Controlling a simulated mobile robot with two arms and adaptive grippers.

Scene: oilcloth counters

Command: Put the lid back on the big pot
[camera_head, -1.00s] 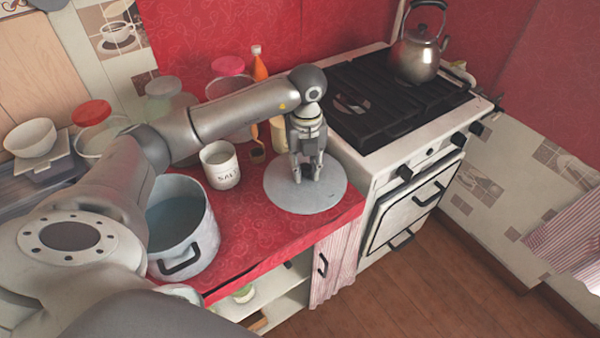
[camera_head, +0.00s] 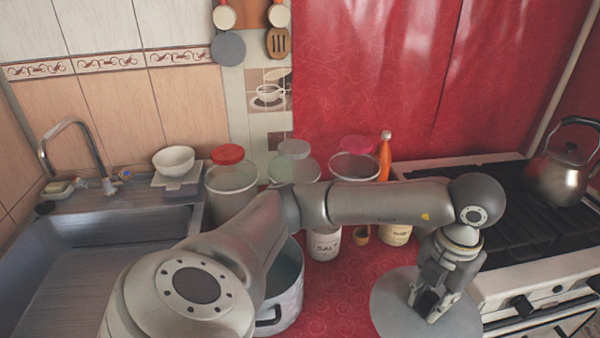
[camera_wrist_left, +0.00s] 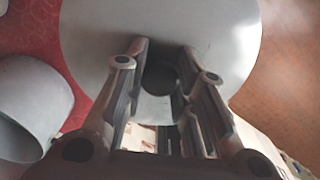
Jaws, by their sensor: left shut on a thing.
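The lid (camera_head: 390,312) is a flat grey disc over the red counter near the stove; I cannot tell whether it touches the counter. My left gripper (camera_head: 428,303) points down and is shut on the lid's dark knob. In the left wrist view the lid (camera_wrist_left: 215,35) spreads out beyond the fingers (camera_wrist_left: 162,85), with the knob between them. The big pot (camera_head: 290,296) stands left of the lid, largely hidden behind my left arm. Its open grey rim and wall also show in the left wrist view (camera_wrist_left: 35,110). My right gripper is not in view.
A salt jar (camera_head: 324,244), another labelled jar (camera_head: 397,235), an orange bottle (camera_head: 384,160) and lidded containers stand behind my arm. The stove (camera_head: 510,275) with a kettle (camera_head: 560,175) is at right, the sink (camera_head: 100,245) at left. Red counter between pot and lid is clear.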

